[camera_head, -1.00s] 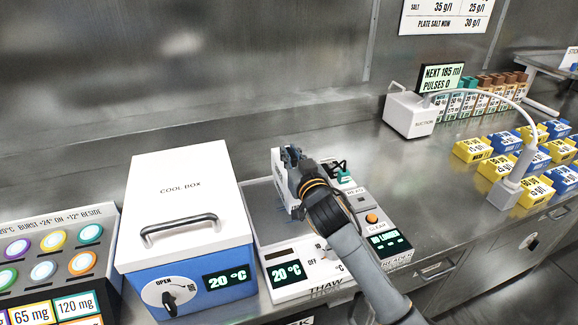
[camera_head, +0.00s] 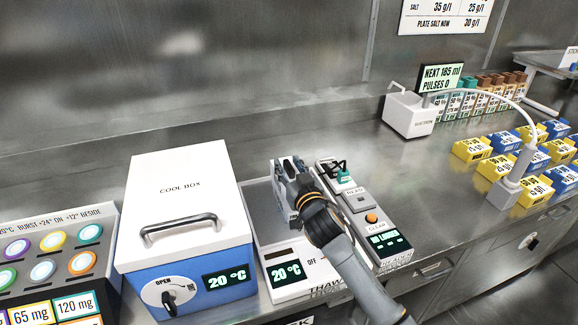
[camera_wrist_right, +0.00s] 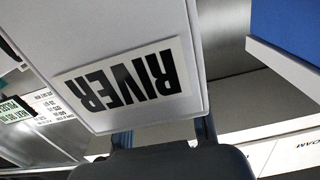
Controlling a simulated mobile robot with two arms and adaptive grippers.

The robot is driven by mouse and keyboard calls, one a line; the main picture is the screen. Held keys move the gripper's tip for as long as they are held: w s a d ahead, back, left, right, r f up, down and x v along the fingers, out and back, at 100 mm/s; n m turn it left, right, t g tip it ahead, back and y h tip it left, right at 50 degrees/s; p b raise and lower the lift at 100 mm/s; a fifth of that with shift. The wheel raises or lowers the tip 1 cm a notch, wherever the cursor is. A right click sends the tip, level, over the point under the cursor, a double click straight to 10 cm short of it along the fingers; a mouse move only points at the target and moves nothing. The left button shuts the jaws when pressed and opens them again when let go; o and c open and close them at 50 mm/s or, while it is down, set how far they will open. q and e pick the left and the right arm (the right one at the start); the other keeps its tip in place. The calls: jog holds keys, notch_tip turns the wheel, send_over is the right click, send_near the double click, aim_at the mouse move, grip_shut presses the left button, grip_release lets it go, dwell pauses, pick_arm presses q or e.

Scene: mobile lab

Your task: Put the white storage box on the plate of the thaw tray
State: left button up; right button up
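The white storage box (camera_head: 281,207) is at my right gripper (camera_head: 290,168), over the metal plate (camera_head: 262,212) of the thaw tray (camera_head: 293,288). In the right wrist view the box (camera_wrist_right: 140,30) fills the upper middle, with a label reading RIVER, and the fingers of the right gripper (camera_wrist_right: 165,135) reach to its near edge. The gripper appears shut on the box. The hand hides much of the box in the head view, and I cannot tell whether its base touches the plate. My left gripper is not in view.
The cool box (camera_head: 185,215) stands close left of the thaw tray. A grey reader (camera_head: 372,222) with a CLEAR button stands close on the right. A suction unit (camera_head: 408,114) and yellow and blue boxes are farther right. The counter behind the tray is clear.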

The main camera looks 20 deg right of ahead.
jog(key=shift+r, duration=0.15)
jog(key=s, duration=1.2)
jog(key=shift+d+b, duration=0.25)
jog(key=shift+b, duration=0.15)
dwell(0.6)
